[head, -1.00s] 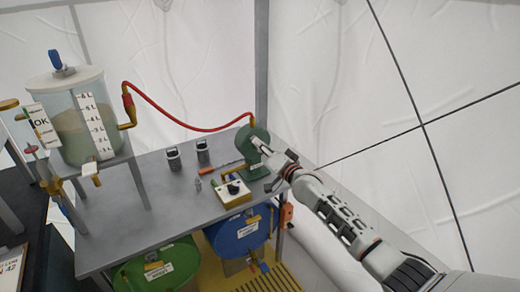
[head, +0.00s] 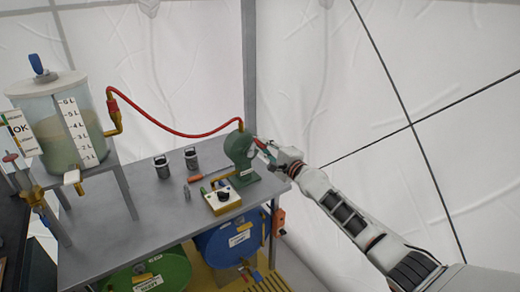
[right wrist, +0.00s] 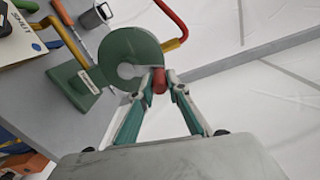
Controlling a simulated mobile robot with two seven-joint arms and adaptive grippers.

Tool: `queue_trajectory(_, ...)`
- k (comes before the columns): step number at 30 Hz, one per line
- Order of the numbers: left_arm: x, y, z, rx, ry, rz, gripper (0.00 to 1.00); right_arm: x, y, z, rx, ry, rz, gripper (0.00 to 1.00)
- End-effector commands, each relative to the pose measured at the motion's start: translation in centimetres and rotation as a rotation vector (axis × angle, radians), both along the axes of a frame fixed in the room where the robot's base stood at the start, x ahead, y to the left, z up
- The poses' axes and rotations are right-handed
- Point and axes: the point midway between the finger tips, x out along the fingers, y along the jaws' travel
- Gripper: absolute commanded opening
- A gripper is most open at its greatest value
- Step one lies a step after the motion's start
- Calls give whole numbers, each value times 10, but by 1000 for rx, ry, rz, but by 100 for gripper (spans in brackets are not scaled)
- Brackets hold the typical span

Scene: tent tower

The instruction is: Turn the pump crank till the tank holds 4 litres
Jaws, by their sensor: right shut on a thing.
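The clear tank (head: 50,143) stands at the left of the head view with a white litre scale (head: 77,128). Greenish liquid fills its lower part. Its surface lies around the middle of the scale, near the 4 mark; I cannot read it exactly. The green pump (head: 238,148) stands at the table's right end and also shows in the right wrist view (right wrist: 118,52). My right gripper (head: 264,148) is at the pump's right side. In the right wrist view, its fingers are shut on the red crank handle (right wrist: 160,80). My left gripper is not in view.
A red hose (head: 170,130) arches from tank to pump above the grey table (head: 140,205). Two small grey canisters (head: 161,167) and a white box with a black knob (head: 222,200) stand left of the pump. Blue (head: 225,245) and green drums (head: 170,270) are below.

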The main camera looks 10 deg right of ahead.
Motion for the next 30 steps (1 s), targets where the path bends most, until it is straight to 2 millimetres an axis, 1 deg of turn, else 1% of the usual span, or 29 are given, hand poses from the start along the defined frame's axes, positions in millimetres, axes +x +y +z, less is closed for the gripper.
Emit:
queue_trajectory(1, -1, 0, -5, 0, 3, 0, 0, 1, -4, -3, 44, 14, -3, 0)
queue_trajectory(12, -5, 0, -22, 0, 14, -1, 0, 7, -19, -16, 376, 136, -3, 0)
queue_trajectory(21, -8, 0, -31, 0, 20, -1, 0, 10, -27, -30, 644, 234, -3, 0)
queue_trajectory(30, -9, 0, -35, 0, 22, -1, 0, 11, -31, -45, 911, 330, -3, 0)
